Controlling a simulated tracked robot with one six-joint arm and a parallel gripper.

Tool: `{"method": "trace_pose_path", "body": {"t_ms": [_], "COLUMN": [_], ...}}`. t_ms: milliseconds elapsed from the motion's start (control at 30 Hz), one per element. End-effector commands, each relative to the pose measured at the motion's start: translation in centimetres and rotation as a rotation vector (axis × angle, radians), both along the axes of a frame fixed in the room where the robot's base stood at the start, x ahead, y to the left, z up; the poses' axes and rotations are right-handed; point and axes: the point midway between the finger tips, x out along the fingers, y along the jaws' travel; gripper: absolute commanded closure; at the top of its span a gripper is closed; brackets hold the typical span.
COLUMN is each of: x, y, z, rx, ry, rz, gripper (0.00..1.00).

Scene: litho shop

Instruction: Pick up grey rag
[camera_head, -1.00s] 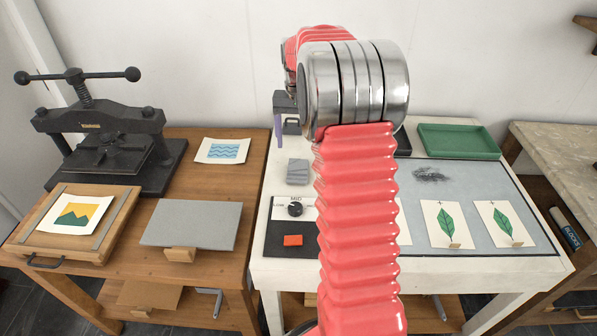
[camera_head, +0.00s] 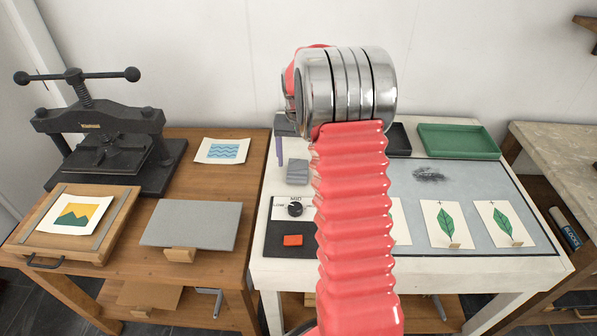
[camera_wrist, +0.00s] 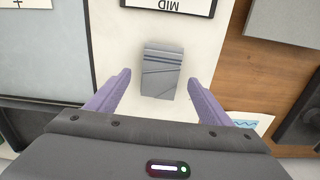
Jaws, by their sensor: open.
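The grey rag (camera_head: 297,172) is a small folded cloth lying on the white table, left of my arm in the head view. In the wrist view the rag (camera_wrist: 161,71) shows blue stripes and lies between and just beyond my two purple fingertips. My gripper (camera_wrist: 160,81) is open and empty, with a finger on either side of the rag and white table showing between each finger and the cloth. In the head view my arm hides most of my gripper; one purple finger (camera_head: 279,152) shows behind the rag.
A MID-labelled dial panel (camera_head: 294,208) and a dark plate with an orange block (camera_head: 292,240) lie in front of the rag. A green tray (camera_head: 458,141) and leaf prints (camera_head: 447,224) are to the right. A wooden table with a press (camera_head: 100,140) stands to the left.

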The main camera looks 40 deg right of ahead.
Motion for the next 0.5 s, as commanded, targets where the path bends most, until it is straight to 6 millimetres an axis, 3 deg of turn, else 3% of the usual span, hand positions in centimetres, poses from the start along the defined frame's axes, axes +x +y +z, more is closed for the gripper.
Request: {"method": "trace_pose_path", "body": {"t_ms": [200,500], "x": [0.0,0.0], "y": [0.1,0.1], "z": [-2.6,-2.9], "rx": [0.001,0.0], "ry": [0.001,0.0], "rz": [0.0,0.001], "gripper": [0.27,0.27]}}
